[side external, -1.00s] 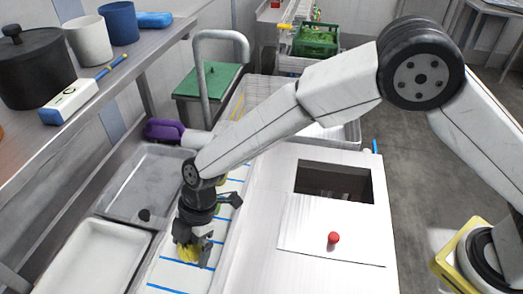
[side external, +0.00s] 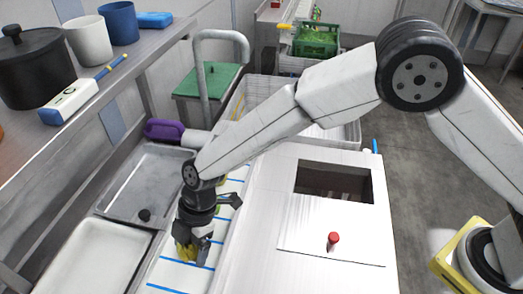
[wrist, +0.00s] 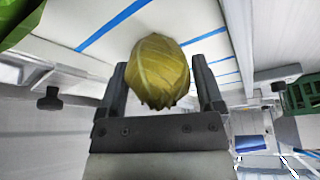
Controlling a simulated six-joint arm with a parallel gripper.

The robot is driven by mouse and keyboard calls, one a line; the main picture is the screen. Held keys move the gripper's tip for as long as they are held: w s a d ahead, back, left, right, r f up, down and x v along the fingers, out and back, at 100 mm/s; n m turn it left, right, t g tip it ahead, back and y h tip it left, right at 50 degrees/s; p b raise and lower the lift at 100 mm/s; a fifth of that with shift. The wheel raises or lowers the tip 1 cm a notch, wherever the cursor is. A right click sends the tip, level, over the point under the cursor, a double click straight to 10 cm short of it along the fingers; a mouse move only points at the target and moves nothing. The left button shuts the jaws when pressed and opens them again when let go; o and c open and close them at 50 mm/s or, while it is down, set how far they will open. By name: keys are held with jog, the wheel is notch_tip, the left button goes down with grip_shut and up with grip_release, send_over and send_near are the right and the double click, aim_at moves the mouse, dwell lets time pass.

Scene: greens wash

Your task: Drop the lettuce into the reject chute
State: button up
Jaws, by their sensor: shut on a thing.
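The lettuce (wrist: 160,72) is a yellowish-green, leafy head between the two dark fingers of my gripper (wrist: 160,66) in the wrist view. My gripper is shut on it. In the side external view, my gripper (side external: 193,248) points down over the blue-striped white belt, and the lettuce (side external: 183,252) shows as a small yellow patch, partly hidden by the fingers. A dark rectangular opening (side external: 330,180) in the white counter to the right looks like the reject chute. It is uncovered, and a white panel with a red knob (side external: 333,238) lies in front of it.
The striped belt (side external: 175,275) runs beneath my gripper. A grey sink basin (side external: 150,185) and a white tray (side external: 85,262) lie to the left. A curved grey pipe (side external: 203,80) rises behind. A green crate (side external: 316,40) stands at the back. The white counter is mostly clear.

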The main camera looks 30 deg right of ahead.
jog(key=shift+r, duration=0.1)
jog(key=shift+r, duration=0.7)
jog(key=s+d+r, duration=0.9)
jog(key=s+r, duration=0.1)
jog(key=r, duration=0.1)
jog(key=shift+s+r, duration=0.25)
jog(key=shift+s, duration=0.1)
jog(key=shift+w+d, duration=0.1)
